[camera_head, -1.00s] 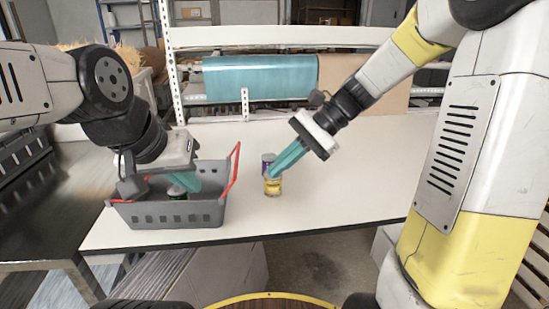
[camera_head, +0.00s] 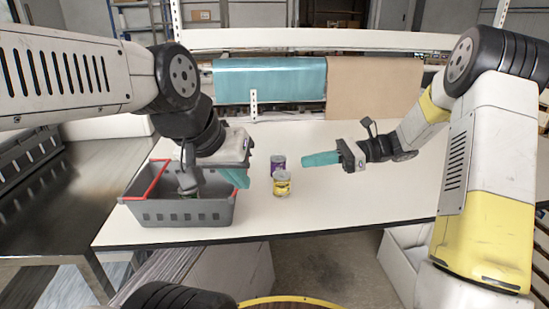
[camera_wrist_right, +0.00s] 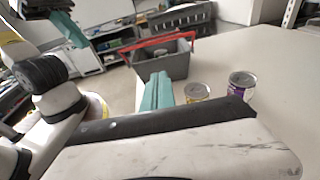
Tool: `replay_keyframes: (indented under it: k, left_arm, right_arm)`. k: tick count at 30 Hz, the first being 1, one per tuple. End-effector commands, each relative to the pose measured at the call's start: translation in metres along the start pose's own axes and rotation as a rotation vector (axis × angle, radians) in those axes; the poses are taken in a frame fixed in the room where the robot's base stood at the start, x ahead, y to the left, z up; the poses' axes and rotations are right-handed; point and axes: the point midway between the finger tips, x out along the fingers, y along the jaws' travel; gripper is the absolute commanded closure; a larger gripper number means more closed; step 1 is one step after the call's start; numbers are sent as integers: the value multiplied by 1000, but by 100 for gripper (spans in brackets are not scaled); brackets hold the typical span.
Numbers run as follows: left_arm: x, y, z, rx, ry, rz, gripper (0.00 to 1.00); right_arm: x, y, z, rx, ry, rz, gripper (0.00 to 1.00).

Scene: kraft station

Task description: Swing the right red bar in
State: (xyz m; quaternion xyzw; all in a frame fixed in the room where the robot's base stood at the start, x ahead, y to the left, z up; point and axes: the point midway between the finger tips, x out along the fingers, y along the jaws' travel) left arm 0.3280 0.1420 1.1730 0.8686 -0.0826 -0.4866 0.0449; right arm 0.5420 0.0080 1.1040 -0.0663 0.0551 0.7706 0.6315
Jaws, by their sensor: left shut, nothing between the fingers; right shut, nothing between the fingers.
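The grey basket (camera_head: 185,212) stands at the left of the white table. A red bar (camera_head: 158,181) lies inward across its left part. No bar shows at the right end, where my left gripper blocks some of the view. The right wrist view shows the basket (camera_wrist_right: 178,67) with a red bar (camera_wrist_right: 163,42) across its top; I cannot tell which bar. My left gripper (camera_head: 238,180) is shut and empty by the basket's right end; contact is unclear. My right gripper (camera_head: 305,160) is shut and empty, right of the cans and clear of the basket.
A purple can (camera_head: 278,163) and a yellow can (camera_head: 282,186) stand right of the basket. The white table (camera_head: 370,200) is clear farther right. A rack with a teal roll (camera_head: 270,80) stands behind. A metal bench (camera_head: 75,195) adjoins at left.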

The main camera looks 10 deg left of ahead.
Motion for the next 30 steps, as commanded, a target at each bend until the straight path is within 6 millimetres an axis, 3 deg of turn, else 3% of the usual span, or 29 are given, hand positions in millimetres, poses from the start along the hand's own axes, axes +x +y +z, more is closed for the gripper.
replay_keyframes:
  k: [7,19,24,30]
  left_arm:
    - [0,0,0,0,0,0,100]
    - [0,0,0,0,0,0,100]
    - [0,0,0,0,0,0,100]
    - [0,0,0,0,0,0,100]
  right_arm:
    - [21,1,0,0,1,4,100]
    - [105,2,0,0,2,6,100]
    - [120,1,19,-3,3,2,100]
    - [128,0,28,-2,2,0,100]
